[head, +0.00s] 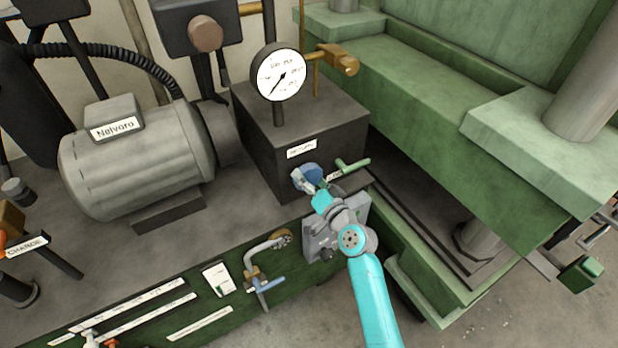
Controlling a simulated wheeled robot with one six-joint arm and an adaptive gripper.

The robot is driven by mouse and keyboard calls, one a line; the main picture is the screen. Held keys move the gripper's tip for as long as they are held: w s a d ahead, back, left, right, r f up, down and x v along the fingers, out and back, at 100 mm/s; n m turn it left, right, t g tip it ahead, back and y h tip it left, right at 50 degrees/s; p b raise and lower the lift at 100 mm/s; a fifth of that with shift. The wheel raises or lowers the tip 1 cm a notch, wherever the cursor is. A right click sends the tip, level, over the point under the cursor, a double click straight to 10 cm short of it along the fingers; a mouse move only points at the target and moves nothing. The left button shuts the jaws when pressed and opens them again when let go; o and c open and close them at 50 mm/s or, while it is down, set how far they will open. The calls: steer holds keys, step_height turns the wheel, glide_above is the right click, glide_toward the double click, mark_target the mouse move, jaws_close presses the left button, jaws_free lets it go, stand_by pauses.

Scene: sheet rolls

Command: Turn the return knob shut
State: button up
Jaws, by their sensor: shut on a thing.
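A blue round knob (314,172), which I take to be the return knob, sits low on the front of the dark block. My gripper (303,179) is at it, shut on it as far as I can see. My teal and grey wrist covers much of the knob and the fingertips. How far the knob is turned does not show. A small white label (334,177) beside it is partly hidden.
A green lever (351,166) sticks out just right of my gripper. Above are the dark block (300,125) and a round gauge (279,73). A grey motor (135,160) stands left, a green press frame (540,150) right. A bent pipe with a blue-handled valve (268,285) is lower left.

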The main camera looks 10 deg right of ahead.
steer(key=m, duration=0.5)
steer(key=shift+m, duration=0.3)
steer(key=m, duration=0.9)
steer(key=shift+f+m, duration=0.1)
steer(key=shift+m, duration=0.3)
steer(key=m, duration=0.4)
steer(key=shift+m, duration=0.4)
steer(key=o, duration=0.9)
